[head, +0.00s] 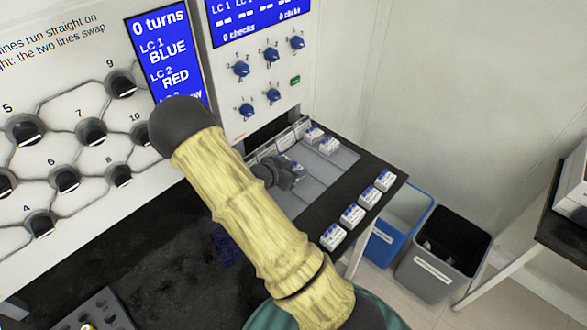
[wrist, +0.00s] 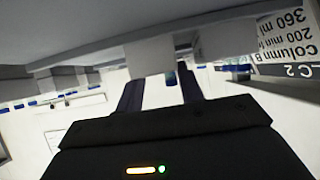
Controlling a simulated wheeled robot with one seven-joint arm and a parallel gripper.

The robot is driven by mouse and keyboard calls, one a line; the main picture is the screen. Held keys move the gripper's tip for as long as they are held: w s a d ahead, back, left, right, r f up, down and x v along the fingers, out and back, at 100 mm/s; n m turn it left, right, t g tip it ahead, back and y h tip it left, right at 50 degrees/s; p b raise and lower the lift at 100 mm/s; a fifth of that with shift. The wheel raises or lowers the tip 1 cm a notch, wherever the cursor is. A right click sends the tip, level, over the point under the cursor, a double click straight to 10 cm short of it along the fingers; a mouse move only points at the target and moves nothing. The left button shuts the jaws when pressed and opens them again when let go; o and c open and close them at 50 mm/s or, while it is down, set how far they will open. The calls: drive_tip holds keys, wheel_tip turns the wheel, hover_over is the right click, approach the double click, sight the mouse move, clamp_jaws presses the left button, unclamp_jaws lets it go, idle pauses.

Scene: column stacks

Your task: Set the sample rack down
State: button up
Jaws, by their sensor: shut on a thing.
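My gripper (head: 285,174) is low over the left part of a grey tray (head: 342,162) with lanes, below the instrument panel. It is shut on a sample rack, a small white block with blue on top, mostly hidden by the gripper and arm in the head view. In the wrist view a pale block (wrist: 150,55) shows between the fingers (wrist: 160,92). I cannot tell whether the held rack touches the tray. Two similar white racks (head: 328,145) stand at the tray's back right.
Several white racks (head: 352,215) stand in a row along the black bench's right front edge. A blue bin (head: 385,245) and a grey bin (head: 440,255) stand on the floor beyond. The panel with blue knobs (head: 271,54) rises behind the tray. A card reading Column B (wrist: 285,35) is close by.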

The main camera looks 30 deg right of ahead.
drive_tip(key=o, duration=1)
drive_tip(key=shift+s, duration=0.1)
drive_tip(key=shift+r, duration=0.1)
drive_tip(key=v, duration=1.2)
drive_tip(key=shift+a, duration=0.1)
